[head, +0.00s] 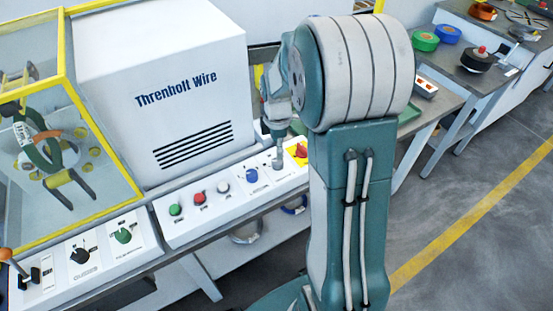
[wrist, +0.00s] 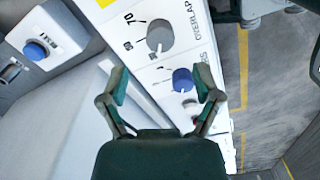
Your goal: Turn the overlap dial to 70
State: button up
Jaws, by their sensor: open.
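The overlap dial (wrist: 160,36) is a grey round knob on the white control panel, beside the printed word OVERLAP in the wrist view. Dark scale marks are printed at its left; the figures are too unclear to read for certain. In the head view a grey knob (head: 278,158), seemingly the same dial, stands right of the blue knob (head: 251,176). My gripper (wrist: 162,84) is open and empty, its two fingers apart, with the dial beyond the fingertips and the blue knob (wrist: 183,80) near the right finger.
Green (head: 175,210), red (head: 199,198) and white (head: 223,187) knobs line the panel. A red button on yellow (head: 299,151) stands close right of the dial. The white Threnholt Wire housing (head: 165,95) rises behind the panel. A yellow-framed glass guard (head: 70,130) stands at left.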

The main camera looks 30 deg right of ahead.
aim_at(278, 164)
notch_tip(278, 164, down, 7)
jog(key=shift+r, duration=0.15)
jog(key=shift+c, duration=0.3)
grip_shut()
